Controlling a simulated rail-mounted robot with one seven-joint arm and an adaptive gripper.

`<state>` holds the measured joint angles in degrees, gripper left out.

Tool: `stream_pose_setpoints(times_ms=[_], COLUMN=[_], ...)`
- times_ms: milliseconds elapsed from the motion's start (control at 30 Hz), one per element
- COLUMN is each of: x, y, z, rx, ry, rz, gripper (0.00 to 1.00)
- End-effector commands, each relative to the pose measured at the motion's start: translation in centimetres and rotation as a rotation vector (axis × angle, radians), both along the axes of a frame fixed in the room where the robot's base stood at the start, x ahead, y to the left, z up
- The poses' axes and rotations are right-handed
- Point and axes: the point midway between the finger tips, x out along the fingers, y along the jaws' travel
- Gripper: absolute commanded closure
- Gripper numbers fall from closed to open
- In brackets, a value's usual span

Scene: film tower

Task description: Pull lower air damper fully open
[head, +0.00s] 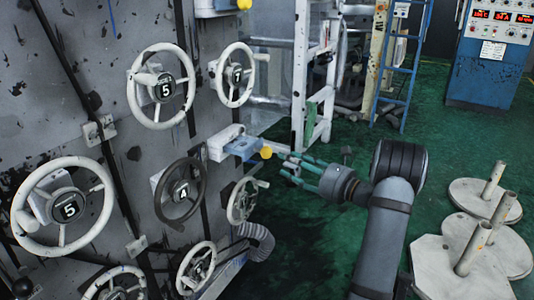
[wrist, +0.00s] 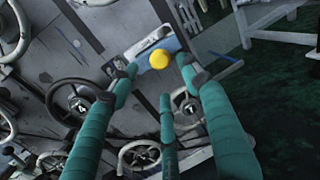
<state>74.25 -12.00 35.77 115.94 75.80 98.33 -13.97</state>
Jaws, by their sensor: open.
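The lower air damper (head: 243,148) is a blue slide in a white housing on the left wall panel. Its yellow knob (head: 266,152) points toward my gripper (head: 285,162). The teal fingers are spread open just right of the knob in the head view. In the wrist view, the yellow knob (wrist: 159,59) shows ahead, between the tips of my open gripper (wrist: 158,78), with the blue slide (wrist: 144,48) behind it. I see no clear contact between fingers and knob. How far the slide is out is hard to tell.
A similar upper damper with a yellow knob (head: 244,4) sits at the top edge. Several handwheels cover the panel, including a dark one marked 4 (head: 180,191) below left. A white frame (head: 311,80) stands behind. Discs with posts (head: 484,235) stand at right. Green floor lies clear between.

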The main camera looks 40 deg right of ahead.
Motion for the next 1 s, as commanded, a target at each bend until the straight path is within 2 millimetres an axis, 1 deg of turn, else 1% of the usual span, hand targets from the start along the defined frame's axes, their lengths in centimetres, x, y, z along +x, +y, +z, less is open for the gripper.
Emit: stream_pose_setpoints(times_ms=[300,500,667,933,1000], x=[5.7,8.4,9.3,9.4,9.4], y=[1.3,1.7,1.8,1.8,1.8], z=[-0.1,-0.1,-0.1,-0.1,-0.1], rx=[-0.002,-0.002,-0.002,-0.001,-0.001], ry=[0.001,0.003,0.003,0.004,0.004], rz=[0.007,0.005,0.002,0.003,0.003], gripper=[0.52,0.52,0.52,0.52,0.57])
